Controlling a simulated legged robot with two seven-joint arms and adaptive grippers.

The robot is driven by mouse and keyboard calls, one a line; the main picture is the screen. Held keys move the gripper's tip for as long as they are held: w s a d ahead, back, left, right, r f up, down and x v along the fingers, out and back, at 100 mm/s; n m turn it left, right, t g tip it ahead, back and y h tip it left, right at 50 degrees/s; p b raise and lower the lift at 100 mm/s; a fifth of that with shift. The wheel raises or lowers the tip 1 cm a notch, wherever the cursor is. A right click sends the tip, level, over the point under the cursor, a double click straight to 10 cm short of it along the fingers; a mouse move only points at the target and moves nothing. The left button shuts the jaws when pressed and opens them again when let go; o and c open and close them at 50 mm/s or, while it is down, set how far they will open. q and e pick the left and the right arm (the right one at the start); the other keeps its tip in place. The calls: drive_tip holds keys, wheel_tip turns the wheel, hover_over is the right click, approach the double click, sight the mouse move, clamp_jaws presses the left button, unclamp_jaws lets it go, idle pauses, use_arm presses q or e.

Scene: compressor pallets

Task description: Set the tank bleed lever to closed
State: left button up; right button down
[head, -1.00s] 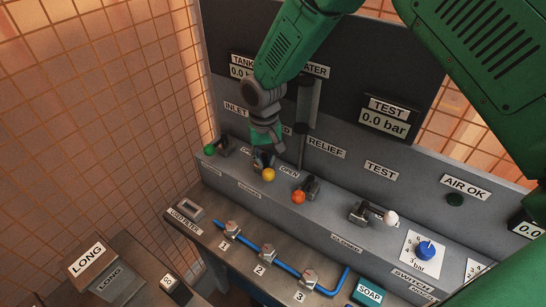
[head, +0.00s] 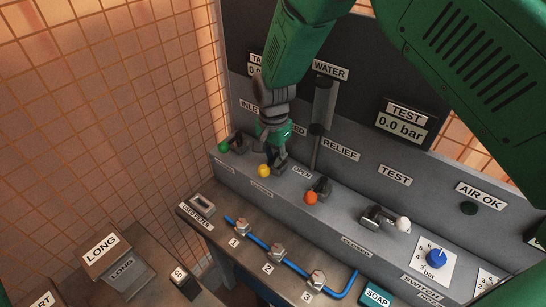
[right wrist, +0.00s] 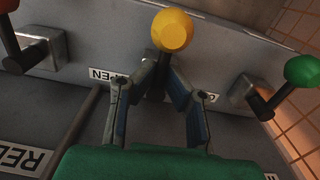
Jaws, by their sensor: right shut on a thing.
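The tank bleed lever, with a yellow knob (head: 264,170), is on the grey bench panel between the green-knobbed and orange-knobbed levers. Its name label is mostly covered by my right arm; only "ED" shows. The knob points toward the front of the ledge, above a small label (head: 261,188) too small to read. An OPEN label (head: 302,172) is to its right. My right gripper (head: 276,162) is shut on the lever behind the knob. In the right wrist view the fingers stand either side of its shaft, below the yellow knob (right wrist: 172,31). My left gripper is not in view.
The green-knobbed inlet lever (head: 224,146) and orange-knobbed relief lever (head: 311,198) stand close on either side. A white-knobbed test lever (head: 403,224) and blue dial (head: 437,257) are farther right. Bolts and a blue hose (head: 254,244) lie in front.

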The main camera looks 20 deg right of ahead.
drive_tip(key=shift+w+d+r+m, duration=0.15)
drive_tip(key=shift+w+r+m, duration=0.15)
drive_tip(key=shift+w+r, duration=0.15)
drive_tip(key=c, duration=1.6)
unclamp_jaws()
drive_tip(key=shift+c, duration=0.2)
drive_tip(key=shift+s+f, duration=0.1)
drive_tip(key=shift+s, duration=0.05)
wheel_tip(320, 180, up, 12)
drive_tip(key=shift+f, duration=0.1)
